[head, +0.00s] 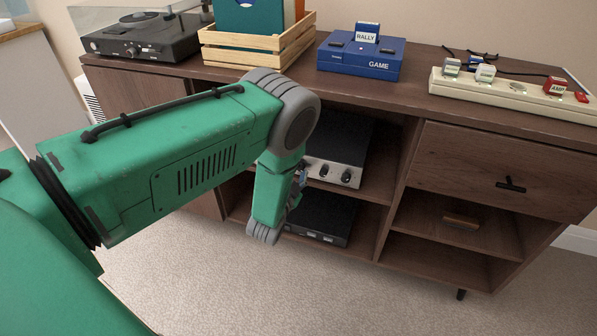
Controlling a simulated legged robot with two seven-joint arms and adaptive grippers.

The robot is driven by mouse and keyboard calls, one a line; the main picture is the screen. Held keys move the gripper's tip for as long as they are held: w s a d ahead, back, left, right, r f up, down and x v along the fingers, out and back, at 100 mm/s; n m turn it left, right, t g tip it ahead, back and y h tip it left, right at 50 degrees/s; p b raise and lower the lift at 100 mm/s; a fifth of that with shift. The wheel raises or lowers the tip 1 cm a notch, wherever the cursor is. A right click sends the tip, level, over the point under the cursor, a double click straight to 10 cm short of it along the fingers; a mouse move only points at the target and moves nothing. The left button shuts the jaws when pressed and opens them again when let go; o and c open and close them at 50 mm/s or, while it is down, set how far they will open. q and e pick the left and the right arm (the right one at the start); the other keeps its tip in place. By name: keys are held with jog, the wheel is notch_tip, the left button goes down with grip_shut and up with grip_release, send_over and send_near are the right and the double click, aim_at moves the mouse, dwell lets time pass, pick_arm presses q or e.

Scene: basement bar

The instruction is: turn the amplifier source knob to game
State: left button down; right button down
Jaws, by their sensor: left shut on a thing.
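The amplifier (343,141) is a dark box with a silver front panel, on the upper shelf of the brown cabinet. Two round knobs (347,178) show on the right part of its front. The left part of the front is hidden behind my green left arm. My left gripper (299,184) is at this left part, mostly hidden by my forearm and wrist. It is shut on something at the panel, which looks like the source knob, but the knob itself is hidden. The panel's labels are too small to read. My right gripper is out of view.
A black box (318,217) sits on the shelf below. On the cabinet top (405,106) are a turntable (147,36), a wooden crate (258,52), a blue GAME console (361,58) and a power strip (510,92) with labelled plugs. The right lower shelves are mostly empty.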

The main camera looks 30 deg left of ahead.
pick_arm(q)
jog(key=shift+s+d+f, duration=0.15)
jog(key=shift+f, duration=0.05)
jog(key=c, duration=1.6)
grip_release()
jog(key=shift+o, duration=0.9)
jog(key=shift+r, duration=0.1)
jog(key=v, duration=1.2)
